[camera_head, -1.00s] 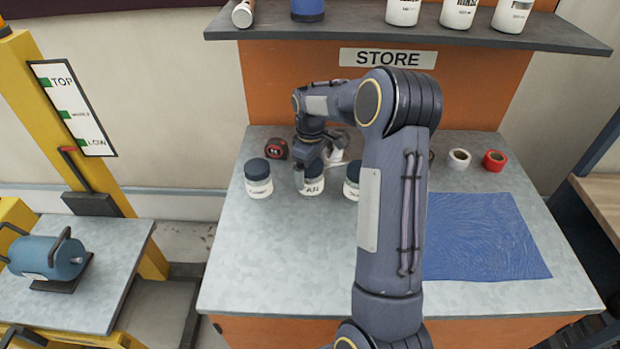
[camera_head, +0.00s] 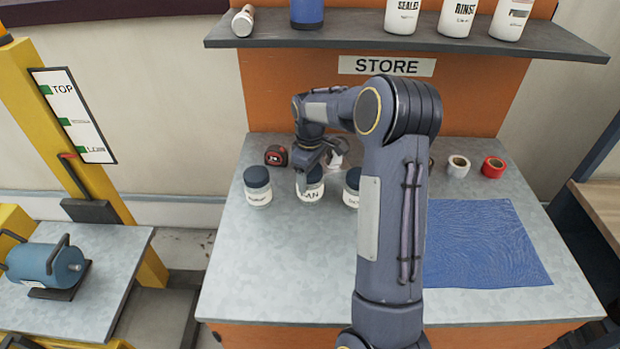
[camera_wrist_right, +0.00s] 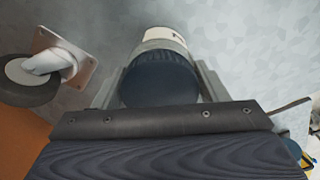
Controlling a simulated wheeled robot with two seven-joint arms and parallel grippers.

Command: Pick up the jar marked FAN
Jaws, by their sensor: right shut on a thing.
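The jar marked FAN (camera_head: 310,191) is the middle one of three jars with dark lids on the grey bench, its label facing me. My right gripper (camera_head: 309,171) reaches down from behind and above it and is shut on its dark lid. In the right wrist view, the dark lid (camera_wrist_right: 160,80) sits between the two fingers of my right gripper (camera_wrist_right: 160,88), and part of the pale label shows beyond it. The jar looks upright; I cannot tell whether its base touches the bench. My left gripper is not in view.
A jar (camera_head: 257,186) stands close on the left and another (camera_head: 352,187) close on the right, partly behind my arm. A tape measure (camera_head: 276,155) and a caster (camera_wrist_right: 45,68) lie near. A blue mat (camera_head: 485,245) lies right. The bench front is clear.

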